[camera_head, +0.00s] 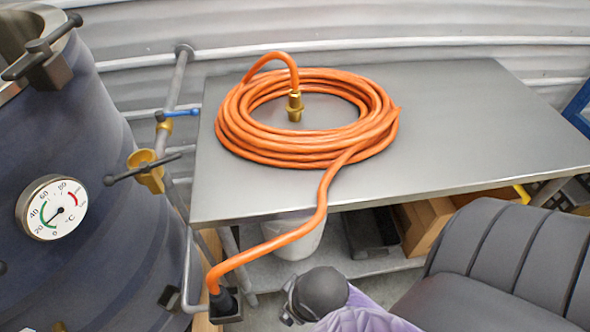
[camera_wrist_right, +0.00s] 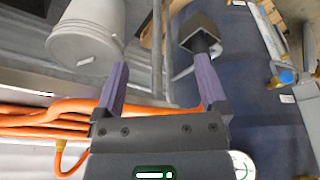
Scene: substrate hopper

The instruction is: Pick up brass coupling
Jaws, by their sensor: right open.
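The brass coupling (camera_head: 294,106) is on the end of an orange hose (camera_head: 237,113) that lies coiled on a grey metal table (camera_head: 470,125). The hose end arches up and over, so the coupling points down inside the coil, apart from my grippers. In the right wrist view, a small brass piece that looks like the coupling (camera_wrist_right: 59,145) shows at the lower left, outside the jaws. My right gripper (camera_wrist_right: 160,68) is open, with its two purple fingers apart and nothing between them. My left gripper is in neither view.
A dark blue tank (camera_head: 110,215) with a dial gauge (camera_head: 52,207) stands at the left, its valve handles reaching toward the table. The hose runs over the front edge to a black fitting (camera_head: 223,305). A white bucket (camera_head: 297,238) stands below. The table's right half is clear.

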